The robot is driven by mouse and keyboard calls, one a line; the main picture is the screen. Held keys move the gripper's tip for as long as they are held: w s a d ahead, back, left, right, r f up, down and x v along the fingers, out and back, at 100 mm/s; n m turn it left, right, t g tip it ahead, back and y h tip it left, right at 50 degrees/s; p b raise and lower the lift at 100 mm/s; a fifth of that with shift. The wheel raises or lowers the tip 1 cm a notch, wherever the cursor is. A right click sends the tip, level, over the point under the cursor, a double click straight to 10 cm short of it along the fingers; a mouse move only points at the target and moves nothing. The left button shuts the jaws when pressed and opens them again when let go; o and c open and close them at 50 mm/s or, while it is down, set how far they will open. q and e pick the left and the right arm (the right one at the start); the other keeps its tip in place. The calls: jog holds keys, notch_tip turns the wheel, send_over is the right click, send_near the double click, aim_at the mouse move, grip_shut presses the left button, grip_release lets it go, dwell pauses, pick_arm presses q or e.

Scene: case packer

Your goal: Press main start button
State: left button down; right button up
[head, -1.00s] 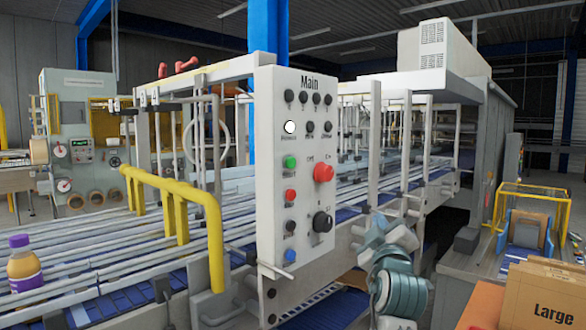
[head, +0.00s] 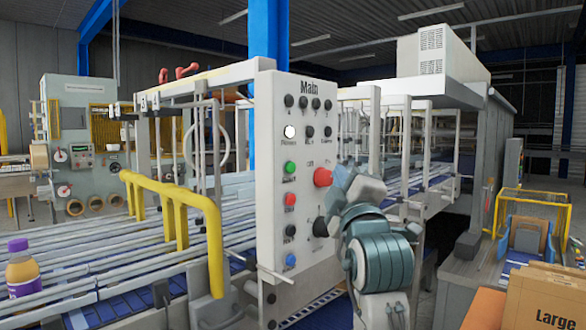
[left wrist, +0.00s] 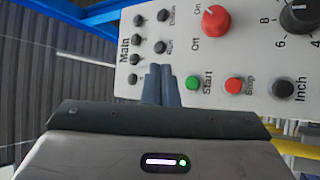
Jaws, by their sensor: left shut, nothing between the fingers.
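The main control panel (head: 265,220) is a white upright box marked "Main". Its green start button (head: 290,167) is on the left side, above a red stop button (head: 290,199). The start button also shows in the left wrist view (left wrist: 193,83), labelled "Start". My left gripper (head: 341,180) is in front of the panel's right side, close to the red on/off knob (head: 322,177). In the left wrist view my left gripper (left wrist: 160,70) has its fingers together and empty, just beside the green button. Contact with the panel cannot be told. My right gripper is not in view.
A yellow rail (head: 175,195) and a conveyor with a purple-capped bottle (head: 20,270) are left of the panel. A black selector knob (head: 320,227) is below the red knob. A cardboard box (head: 545,297) marked "Large" is at lower right.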

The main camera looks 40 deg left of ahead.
aim_at(291, 167)
pick_arm(q)
jog(key=a+p, duration=0.1)
jog(key=a, duration=0.7)
jog(key=shift+w+a, duration=0.35)
dwell(1.9)
jog(key=shift+a, duration=0.4)
